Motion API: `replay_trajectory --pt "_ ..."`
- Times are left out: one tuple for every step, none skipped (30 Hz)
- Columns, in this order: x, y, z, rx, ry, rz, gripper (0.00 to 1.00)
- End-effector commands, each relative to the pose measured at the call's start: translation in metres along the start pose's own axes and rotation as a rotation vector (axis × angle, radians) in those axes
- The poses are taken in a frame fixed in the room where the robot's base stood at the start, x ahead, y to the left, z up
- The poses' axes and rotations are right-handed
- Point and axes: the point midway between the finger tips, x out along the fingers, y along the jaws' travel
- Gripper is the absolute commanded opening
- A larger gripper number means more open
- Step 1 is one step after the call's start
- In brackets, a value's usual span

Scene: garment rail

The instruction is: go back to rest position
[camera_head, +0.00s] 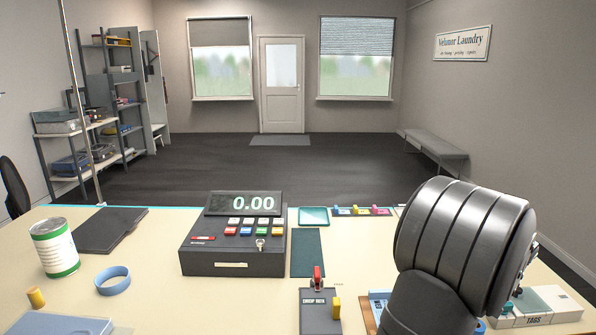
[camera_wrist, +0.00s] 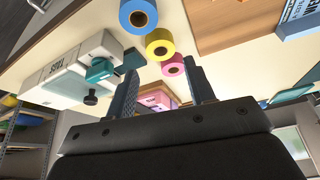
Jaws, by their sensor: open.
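My gripper (camera_wrist: 162,68) shows in the wrist view with its two dark fingers apart. Nothing is held between them. A pink roll (camera_wrist: 173,66) appears beyond the fingertips, with a yellow roll (camera_wrist: 159,43) and a blue roll (camera_wrist: 138,15) past it. I cannot tell the exact gap between fingers and rolls. In the head view my dark arm fills the right front above the counter (camera_head: 380,245). It hides my gripper and part of the counter there.
A cash register (camera_head: 235,245) stands mid-counter. A can (camera_head: 54,247), a blue ring (camera_head: 113,280) and a dark flat pad (camera_head: 110,229) lie to the left. A box marked TAGS (camera_head: 540,308) is right of my arm.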

Motion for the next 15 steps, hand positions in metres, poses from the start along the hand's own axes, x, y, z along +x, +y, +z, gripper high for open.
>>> replay_trajectory --pt "0.013 -0.001 0.001 0.000 -0.003 -0.002 0.49" --pt "0.019 -0.001 0.001 0.001 -0.004 -0.003 0.49" --pt "0.027 0.000 0.001 0.001 -0.003 -0.002 0.49" --pt "0.033 0.000 0.001 0.001 -0.003 -0.002 0.49" --pt "0.039 0.000 0.001 0.001 -0.003 -0.003 0.49" --pt "0.047 0.000 0.001 0.001 -0.003 -0.002 0.49" --pt "0.053 -0.001 0.001 0.002 -0.003 -0.003 0.49" --pt "0.059 -0.001 0.001 0.001 -0.003 -0.003 0.49" --pt "0.067 -0.001 0.001 0.001 -0.003 -0.003 0.49" --pt "0.073 -0.001 0.002 0.002 -0.003 -0.002 0.49" --pt "0.069 0.000 -0.001 0.000 0.001 0.001 0.49" --pt "0.057 0.001 -0.006 -0.001 0.005 0.003 0.49" --pt "0.051 0.001 -0.008 -0.002 0.005 0.003 0.49" --pt "0.045 0.001 -0.011 -0.002 0.005 0.004 0.49" --pt "0.038 0.000 -0.013 -0.002 0.004 0.002 0.49"
